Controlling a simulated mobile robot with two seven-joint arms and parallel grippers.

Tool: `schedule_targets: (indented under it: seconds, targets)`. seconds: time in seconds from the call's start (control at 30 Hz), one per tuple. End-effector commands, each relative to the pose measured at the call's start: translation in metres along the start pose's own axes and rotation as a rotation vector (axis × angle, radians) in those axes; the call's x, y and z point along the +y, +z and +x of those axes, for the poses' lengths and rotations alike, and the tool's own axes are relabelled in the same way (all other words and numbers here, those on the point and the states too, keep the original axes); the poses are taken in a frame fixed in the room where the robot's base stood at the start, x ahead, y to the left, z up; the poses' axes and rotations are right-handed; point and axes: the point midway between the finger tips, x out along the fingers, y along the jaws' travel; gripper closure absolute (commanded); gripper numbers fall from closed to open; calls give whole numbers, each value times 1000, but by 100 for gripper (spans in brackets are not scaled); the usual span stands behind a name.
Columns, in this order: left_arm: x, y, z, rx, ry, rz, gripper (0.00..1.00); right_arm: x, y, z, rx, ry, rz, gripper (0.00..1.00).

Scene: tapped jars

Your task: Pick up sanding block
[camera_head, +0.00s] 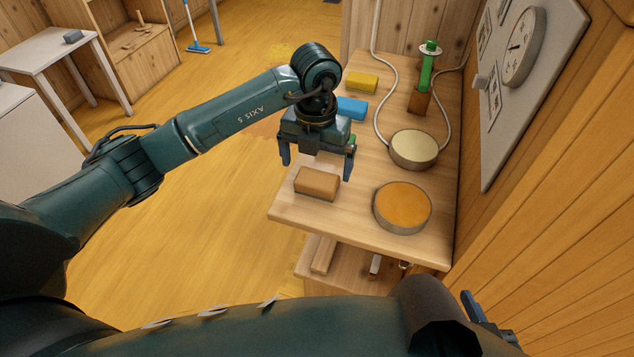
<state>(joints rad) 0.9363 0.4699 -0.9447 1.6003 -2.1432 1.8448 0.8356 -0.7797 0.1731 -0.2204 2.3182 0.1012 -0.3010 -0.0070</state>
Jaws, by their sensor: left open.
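A brown block (317,182), which looks like the sanding block, lies flat near the left edge of the wooden table (345,222). My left gripper (317,164) hangs over the table just behind and above the block in the picture. Its two fingers are spread apart and point down, with nothing between them. The gap between fingers and block is hard to judge. Part of my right gripper (480,308) shows at the lower right; its jaws cannot be made out.
A round jar with an orange top (402,207) stands right of the block, and a cream-topped one (413,148) behind it. Blue (351,108) and yellow (361,82) blocks lie farther back. A green cylinder (427,72) stands at the back. A wall borders the right.

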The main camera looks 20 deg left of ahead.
Motion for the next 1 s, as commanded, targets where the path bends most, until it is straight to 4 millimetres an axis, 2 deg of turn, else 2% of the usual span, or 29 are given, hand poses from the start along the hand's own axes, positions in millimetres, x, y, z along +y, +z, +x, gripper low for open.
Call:
schedule_targets:
  seconds: [0.17, 0.4, 0.63, 1.0]
  targets:
    - [-1, 0, 15, 3, -1, 0, 0, 0, 2, -1, -4, 1, 1, 64]
    - [-1, 1, 49, 2, 0, 0, 0, 1, 5, -2, -5, 3, 0, 64]
    - [-2, 1, 52, 0, -1, 2, 0, 0, 6, -4, -8, 3, 1, 64]
    - [-2, 1, 52, 0, -1, 1, 29, 1, 4, -3, -4, 4, 0, 64]
